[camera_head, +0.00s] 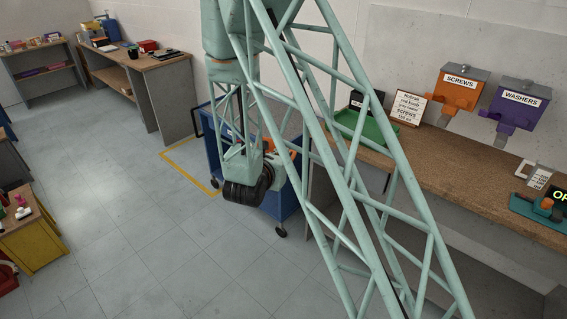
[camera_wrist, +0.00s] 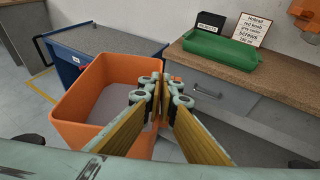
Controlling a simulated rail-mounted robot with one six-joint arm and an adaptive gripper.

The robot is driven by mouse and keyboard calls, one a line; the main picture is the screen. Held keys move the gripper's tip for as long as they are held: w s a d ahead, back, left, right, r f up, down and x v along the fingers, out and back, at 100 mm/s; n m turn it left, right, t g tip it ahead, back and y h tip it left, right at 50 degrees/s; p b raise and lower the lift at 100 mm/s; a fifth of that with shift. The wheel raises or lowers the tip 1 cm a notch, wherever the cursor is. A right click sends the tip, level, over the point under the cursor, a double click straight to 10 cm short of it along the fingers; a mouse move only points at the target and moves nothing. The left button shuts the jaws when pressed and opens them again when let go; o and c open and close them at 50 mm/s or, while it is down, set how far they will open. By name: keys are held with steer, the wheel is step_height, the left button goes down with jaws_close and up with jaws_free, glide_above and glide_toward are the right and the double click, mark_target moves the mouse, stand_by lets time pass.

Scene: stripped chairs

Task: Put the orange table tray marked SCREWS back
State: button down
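An orange open tray (camera_wrist: 82,112) fills the left and middle of the wrist view, with its grey inside floor showing. No lettering can be read on it. My gripper (camera_wrist: 161,90) is at its right wall, its two yellow-padded fingers closed close together with the wall between them. The tray appears to hang in front of the blue cart (camera_wrist: 95,38). In the head view, my gripper (camera_head: 246,190) is beside the blue cart (camera_head: 287,200), and only small orange parts of the tray (camera_head: 270,145) show behind my arm.
A green tray (camera_wrist: 220,47) sits on the brown workbench (camera_head: 440,160), with a black box and a white sign (camera_head: 408,108) behind it. Orange SCREWS (camera_head: 459,88) and purple WASHERS (camera_head: 517,104) dispensers are on the wall. A yellow cabinet (camera_head: 30,240) stands left. Floor between is clear.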

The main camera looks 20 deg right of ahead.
steer(key=shift+n+t+y, duration=0.4)
steer(key=shift+n+y, duration=0.3)
step_height(320, 180, up, 4)
steer(key=shift+a, duration=0.1)
steer(key=shift+s+a+r+n+t+y, duration=0.15)
steer(key=shift+r+n+y, duration=0.15)
steer(key=shift+r, duration=0.25)
steer(key=shift+s+a+r+n+t+y, duration=0.1)
steer(key=shift+r+n+y, duration=0.2)
steer(key=shift+r, duration=0.25)
steer(key=shift+s+a+r+n+t+y, duration=0.1)
steer(key=shift+s+r+n+t+y, duration=0.1)
steer(key=shift+r+y, duration=0.3)
steer(key=shift+r, duration=0.1)
steer(key=shift+d, duration=0.1)
